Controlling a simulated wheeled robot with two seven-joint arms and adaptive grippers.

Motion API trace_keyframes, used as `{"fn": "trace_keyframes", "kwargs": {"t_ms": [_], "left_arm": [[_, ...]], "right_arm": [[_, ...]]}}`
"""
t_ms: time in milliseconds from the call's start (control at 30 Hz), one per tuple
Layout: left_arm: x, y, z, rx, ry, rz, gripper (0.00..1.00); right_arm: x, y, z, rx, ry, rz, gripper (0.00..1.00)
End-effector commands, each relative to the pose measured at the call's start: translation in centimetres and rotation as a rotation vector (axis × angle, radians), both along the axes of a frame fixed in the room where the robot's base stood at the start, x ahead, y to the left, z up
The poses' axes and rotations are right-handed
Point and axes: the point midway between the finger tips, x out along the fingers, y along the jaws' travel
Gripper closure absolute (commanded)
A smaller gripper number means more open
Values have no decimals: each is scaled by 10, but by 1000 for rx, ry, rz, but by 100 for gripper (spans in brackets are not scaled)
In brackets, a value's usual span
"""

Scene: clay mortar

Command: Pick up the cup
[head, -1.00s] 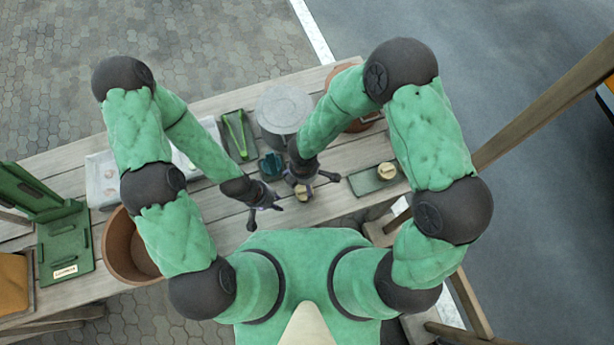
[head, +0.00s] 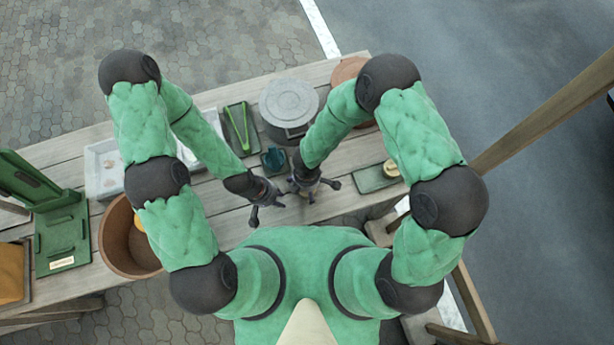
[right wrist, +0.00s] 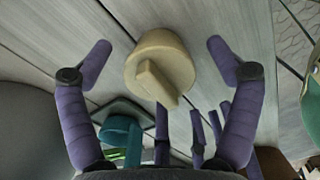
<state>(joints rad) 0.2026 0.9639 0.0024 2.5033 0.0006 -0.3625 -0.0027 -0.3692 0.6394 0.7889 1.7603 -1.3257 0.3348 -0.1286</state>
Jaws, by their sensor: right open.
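A cream, round, cup-like piece (right wrist: 158,62) with a bar-shaped handle sits between the spread fingers of my right gripper (right wrist: 159,50) in the right wrist view. Neither finger appears to touch it. In the head view my right gripper (head: 312,189) is open above the table and hides this piece. My left gripper (head: 267,210) is open and empty just to its left. A teal, cup-like thing (head: 273,160) stands on a dark square behind the grippers. It also shows low in the right wrist view (right wrist: 120,134), partly hidden.
A grey lidded pot (head: 289,104) stands behind the grippers. Green tongs (head: 238,127) lie on a dark tray to its left. A green tray (head: 370,181) with a cream piece is at right. A brown pot (head: 112,240) and a green stand (head: 62,245) are at left.

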Motion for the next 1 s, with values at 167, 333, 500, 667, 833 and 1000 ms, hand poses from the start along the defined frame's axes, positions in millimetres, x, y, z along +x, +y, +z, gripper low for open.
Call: {"fn": "trace_keyframes", "kwargs": {"t_ms": [167, 333, 500, 667, 833, 1000], "left_arm": [[0, 0, 0, 0, 0, 0, 68], [0, 0, 0, 0, 0, 0, 68], [0, 0, 0, 0, 0, 0, 68], [0, 0, 1, 0, 0, 0, 68], [0, 0, 9, 0, 0, 0, 68], [0, 0, 20, 0, 0, 0, 68]], "right_arm": [[0, 0, 0, 0, 0, 0, 47], [0, 0, 0, 0, 0, 1, 74], [0, 0, 0, 0, 1, 1, 74], [0, 0, 3, 0, 0, 1, 74], [1, 1, 25, 1, -3, 0, 74], [1, 0, 58, 1, -3, 0, 74]]}}
